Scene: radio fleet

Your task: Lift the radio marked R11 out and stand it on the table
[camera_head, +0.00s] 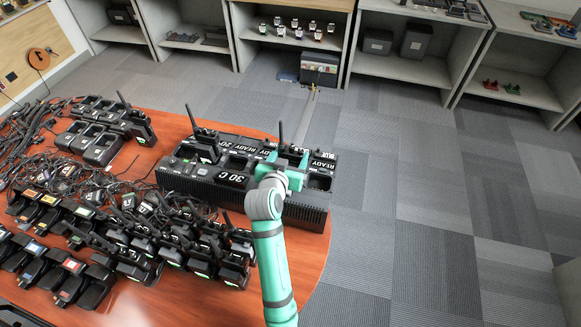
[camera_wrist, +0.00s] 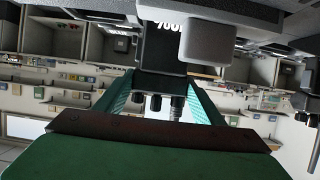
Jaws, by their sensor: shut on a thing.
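The long black multi-slot charger (camera_head: 230,180) stands on the red-brown table (camera_head: 145,175), with white "READY" and "30 C" lettering. One black radio with an upright antenna (camera_head: 203,145) sits in it at the left. My teal gripper (camera_head: 284,168) is over the right part of the charger, shut on a black radio (camera_head: 293,152). In the wrist view the held radio (camera_wrist: 162,60) is between my fingers (camera_wrist: 160,84), its knobs and antenna base toward the palm. No R11 mark is readable. Whether the held radio is seated in its slot or raised, I cannot tell.
Many small radios (camera_head: 150,245) crowd the table's front left. Another charger (camera_head: 92,145) and tangled cables (camera_head: 40,140) are behind them. The table's edge curves close by on the right.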

